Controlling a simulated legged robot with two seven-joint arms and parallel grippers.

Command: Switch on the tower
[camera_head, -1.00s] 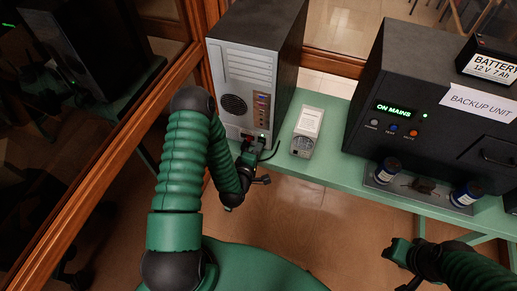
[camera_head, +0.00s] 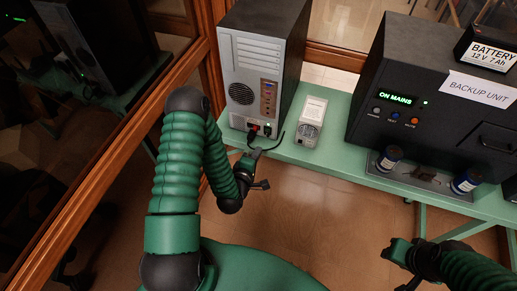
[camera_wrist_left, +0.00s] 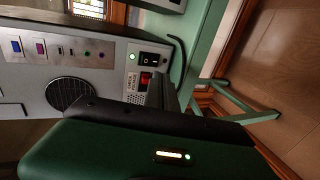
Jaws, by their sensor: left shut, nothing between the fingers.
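The tower (camera_head: 246,58) is a grey and black computer case standing on the green bench, its ported panel facing me. Low on that panel are a red switch (camera_head: 253,127) and a black rocker or socket beside it. The wrist view shows the red switch (camera_wrist_left: 146,79), the black part (camera_wrist_left: 154,59) and a small lit green light near it. My left gripper (camera_head: 254,153) is shut and empty, just in front of the panel's lower edge. Its dark fingers (camera_wrist_left: 164,92) partly overlap the switch area; contact cannot be told. My right gripper (camera_head: 394,259) hangs clear in front of the bench.
A black backup unit (camera_head: 365,100) reading "ON MAINS" stands right, with a battery (camera_head: 486,54) on top. A small pale box (camera_head: 312,116) and dark cable (camera_head: 279,143) lie beside the tower. Blue-labelled containers (camera_head: 390,158) stand at the bench's front. A wooden glass-case frame (camera_head: 120,134) borders my left arm.

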